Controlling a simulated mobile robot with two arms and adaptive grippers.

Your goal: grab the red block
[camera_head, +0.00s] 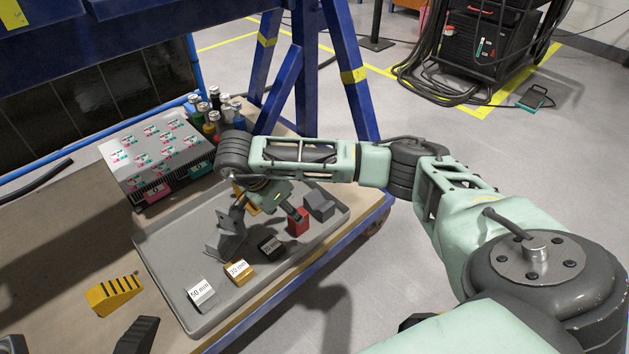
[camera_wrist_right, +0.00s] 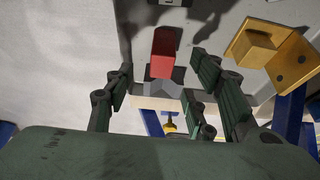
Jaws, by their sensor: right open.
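The red block (camera_head: 298,223) stands on the grey tray (camera_head: 170,263), towards its right side. My right gripper (camera_head: 266,212) is above the tray, with one finger close to the red block in the head view. In the right wrist view the red block (camera_wrist_right: 163,55) shows between the fingertips of my open right gripper (camera_wrist_right: 162,68). Nothing is held between the fingers. I cannot tell whether a finger touches the block.
A dark grey block (camera_head: 320,206) is beside the red block. Black, gold (camera_head: 239,271) and silver (camera_head: 201,295) labelled blocks line the tray's front. A grey angled part (camera_head: 225,240) and a gold bracket (camera_wrist_right: 285,55) are near the gripper. Bottles and a label-covered box (camera_head: 155,150) stand behind.

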